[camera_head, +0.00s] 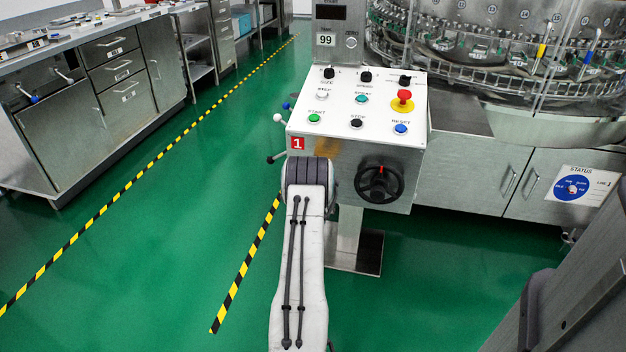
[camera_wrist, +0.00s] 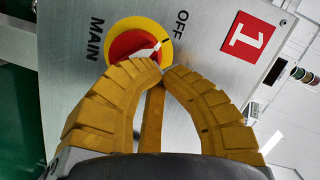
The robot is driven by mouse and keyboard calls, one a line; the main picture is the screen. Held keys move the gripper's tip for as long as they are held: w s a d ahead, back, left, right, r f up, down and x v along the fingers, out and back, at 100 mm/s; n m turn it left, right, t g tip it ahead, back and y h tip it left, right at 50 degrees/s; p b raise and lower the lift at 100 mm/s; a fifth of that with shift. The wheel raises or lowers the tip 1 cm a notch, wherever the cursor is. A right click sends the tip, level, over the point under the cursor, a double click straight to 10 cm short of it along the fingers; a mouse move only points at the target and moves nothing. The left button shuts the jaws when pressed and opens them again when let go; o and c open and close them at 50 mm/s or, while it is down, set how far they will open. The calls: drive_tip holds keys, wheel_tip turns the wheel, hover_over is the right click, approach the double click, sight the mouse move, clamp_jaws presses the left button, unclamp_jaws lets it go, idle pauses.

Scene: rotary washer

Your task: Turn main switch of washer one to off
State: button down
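The main switch (camera_wrist: 130,49) is a red knob on a yellow ring, set in a grey metal panel in the wrist view. The words MAIN and OFF are beside it, and a white pointer mark on the knob points toward OFF. My gripper (camera_wrist: 163,70) has yellow curved fingers with their tips together over the knob's lower right edge. I cannot tell if the tips touch the knob. In the head view the washer's control box (camera_head: 417,180) has a red 1 label (camera_head: 297,143), which also shows in the wrist view (camera_wrist: 247,37). My arm hides the gripper there.
The box's sloping top (camera_head: 340,105) carries buttons and a red emergency stop (camera_head: 404,97). A black handwheel (camera_head: 380,180) is on its front. Steel cabinets (camera_head: 90,90) stand at the left. Green floor (camera_head: 190,230) lies clear between them and the box.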

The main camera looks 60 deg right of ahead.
drive_tip(key=shift+w+a+b, duration=0.2)
drive_tip(key=shift+w+b, duration=0.25)
drive_tip(key=shift+b, duration=0.35)
